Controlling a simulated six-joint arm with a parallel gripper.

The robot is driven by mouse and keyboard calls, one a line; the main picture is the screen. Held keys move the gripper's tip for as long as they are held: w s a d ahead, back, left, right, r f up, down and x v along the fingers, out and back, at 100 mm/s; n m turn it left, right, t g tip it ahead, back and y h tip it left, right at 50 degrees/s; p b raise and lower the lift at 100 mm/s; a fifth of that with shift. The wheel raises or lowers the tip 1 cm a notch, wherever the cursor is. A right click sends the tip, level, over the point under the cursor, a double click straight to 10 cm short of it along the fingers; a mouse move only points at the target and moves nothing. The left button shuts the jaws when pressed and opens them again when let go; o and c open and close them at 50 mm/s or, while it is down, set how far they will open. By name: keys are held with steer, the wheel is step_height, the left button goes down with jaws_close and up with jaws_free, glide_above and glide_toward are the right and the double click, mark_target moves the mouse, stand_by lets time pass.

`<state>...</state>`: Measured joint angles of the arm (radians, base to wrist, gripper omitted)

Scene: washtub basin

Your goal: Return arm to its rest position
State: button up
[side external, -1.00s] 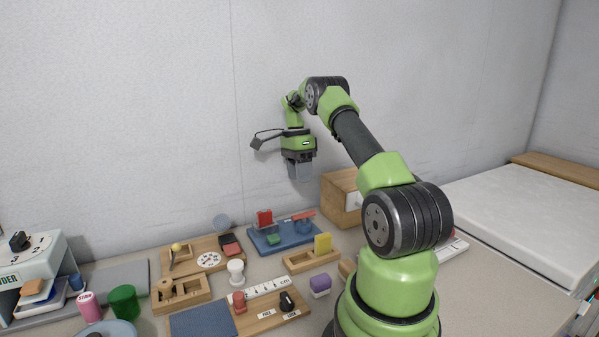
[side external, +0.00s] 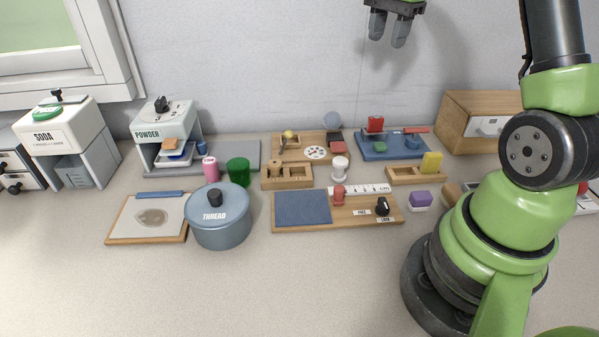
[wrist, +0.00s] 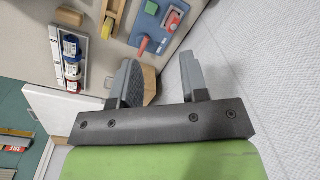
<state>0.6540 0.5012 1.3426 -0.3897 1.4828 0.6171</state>
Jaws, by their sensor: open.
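My gripper (side external: 388,36) hangs at the top of the side external view, in the air well above the worktop and in front of the grey wall. Its two dark fingers point down and are apart, with nothing between them. The upper part of my arm is cut off by the picture's top edge. In the wrist view, the fingers of my gripper (wrist: 158,75) stand apart and empty, with the worktop items far beyond them.
Below stand a blue tray (side external: 376,153), a wooden drawer box (side external: 456,128), a yellow block (side external: 432,161) and a purple block (side external: 420,200). A blue THREAD pot (side external: 222,228) and the POWDER dispenser (side external: 180,124) are further left. The front worktop is clear.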

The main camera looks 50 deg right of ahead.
steer(key=s+a+r+n+t, duration=0.2)
steer(key=a+r+n, duration=0.15)
steer(key=a, duration=0.45)
steer(key=s+a+r+n+t, duration=0.1)
steer(key=s+a+r+n, duration=0.2)
steer(key=a+n, duration=0.3)
steer(key=s+a+f+n+t+y, duration=0.2)
steer(key=s+a+n, duration=0.4)
steer(key=s+a, duration=0.3)
steer(key=shift+a+t, duration=0.45)
steer(key=shift+t, duration=0.25)
steer(key=shift+s, duration=0.1)
